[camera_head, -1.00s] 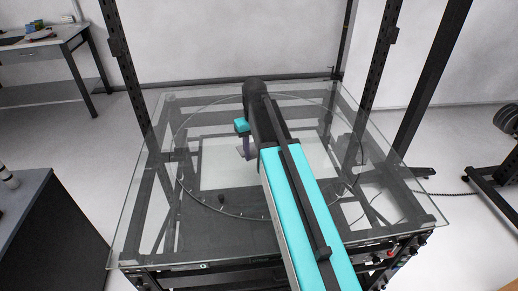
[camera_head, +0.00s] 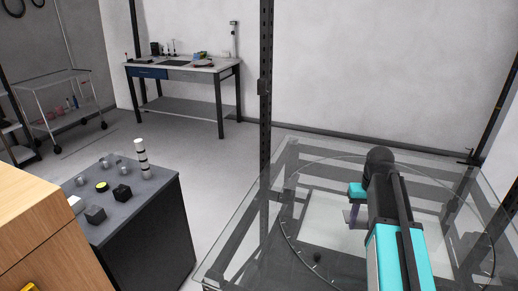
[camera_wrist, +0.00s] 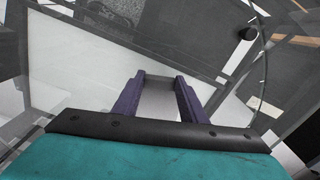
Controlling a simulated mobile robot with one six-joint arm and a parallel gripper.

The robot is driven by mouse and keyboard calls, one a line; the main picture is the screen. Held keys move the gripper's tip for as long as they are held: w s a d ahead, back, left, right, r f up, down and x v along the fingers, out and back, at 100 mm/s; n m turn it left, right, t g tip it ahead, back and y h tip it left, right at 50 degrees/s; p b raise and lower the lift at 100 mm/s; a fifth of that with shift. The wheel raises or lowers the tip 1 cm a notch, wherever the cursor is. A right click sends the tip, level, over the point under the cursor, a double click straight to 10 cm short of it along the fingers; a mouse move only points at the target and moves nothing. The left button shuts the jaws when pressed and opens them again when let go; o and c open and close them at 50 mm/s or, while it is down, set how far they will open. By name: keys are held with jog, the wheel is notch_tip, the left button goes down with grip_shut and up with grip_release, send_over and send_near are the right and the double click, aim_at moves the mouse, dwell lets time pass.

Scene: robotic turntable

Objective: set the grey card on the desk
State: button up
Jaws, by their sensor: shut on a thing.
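The grey card (camera_wrist: 158,100) shows between the two purple fingers of my gripper (camera_wrist: 157,88) in the wrist view. The gripper is shut on it. In the head view my gripper (camera_head: 354,214) is small, below the turquoise wrist part, and hangs over the glass turntable; the card cannot be made out clearly there. The desk (camera_head: 190,75), with a pale top, dark legs and a blue drawer, stands against the back wall, far to the left of my gripper. Several small items and a dark mat lie on its top.
The glass turntable (camera_head: 240,248) has a small dark knob-like object (camera_head: 317,257) on or under it. A dark upright post (camera_head: 265,110) rises between it and the desk. A grey cabinet (camera_head: 150,220) holding small objects stands left. A wire trolley (camera_head: 62,100) is farther back. Floor before the desk is clear.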

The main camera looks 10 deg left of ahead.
jog(key=s+a+r, duration=0.1)
jog(key=s+a, duration=0.3)
jog(key=a, duration=0.1)
jog(key=shift+s+r+m, duration=0.15)
jog(key=shift+r+m, duration=0.05)
jog(key=shift+m, duration=0.2)
